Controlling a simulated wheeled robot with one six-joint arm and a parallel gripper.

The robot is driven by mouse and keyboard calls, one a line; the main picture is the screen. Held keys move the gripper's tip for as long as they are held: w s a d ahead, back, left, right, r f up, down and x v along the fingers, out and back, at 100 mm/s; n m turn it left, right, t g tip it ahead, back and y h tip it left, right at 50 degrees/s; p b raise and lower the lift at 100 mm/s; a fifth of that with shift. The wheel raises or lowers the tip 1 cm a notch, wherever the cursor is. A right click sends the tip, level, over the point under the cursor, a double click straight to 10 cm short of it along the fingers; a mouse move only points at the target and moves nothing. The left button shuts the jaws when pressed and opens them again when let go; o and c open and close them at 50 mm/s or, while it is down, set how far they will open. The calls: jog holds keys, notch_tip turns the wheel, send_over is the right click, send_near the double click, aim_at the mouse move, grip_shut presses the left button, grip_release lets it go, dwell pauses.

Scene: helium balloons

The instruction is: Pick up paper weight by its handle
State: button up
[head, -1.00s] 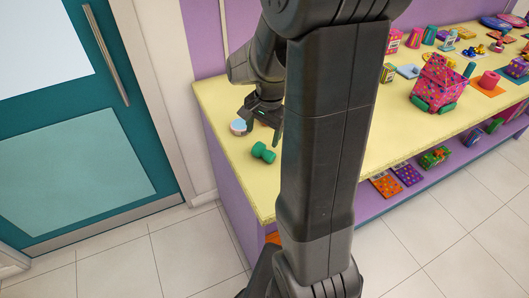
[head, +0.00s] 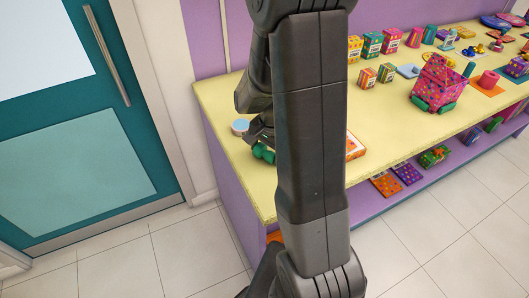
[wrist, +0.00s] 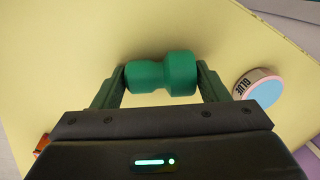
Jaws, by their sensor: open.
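The paper weight is a green, dumbbell-shaped piece with thick ends and a narrower middle. It lies on its side on the yellow table; in the head view the paper weight (head: 264,154) is partly hidden by my gripper (head: 262,136). In the wrist view the paper weight (wrist: 160,76) lies lengthwise between the two fingertips of my gripper (wrist: 160,72), one finger by each end. My gripper is open. I cannot tell whether the fingers touch the ends.
A round glue tin (head: 240,127) with a blue top stands close by; in the wrist view the tin (wrist: 258,88) is right of my gripper. An orange patterned box (head: 355,147) lies right of my arm. Small boxes and a pink cart (head: 437,83) stand further right.

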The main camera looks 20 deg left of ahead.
aim_at(266, 149)
jog(key=c, duration=0.8)
notch_tip(266, 149, up, 10)
jog(key=shift+r, duration=0.1)
notch_tip(266, 149, up, 4)
jog(key=p, duration=0.3)
dwell(0.6)
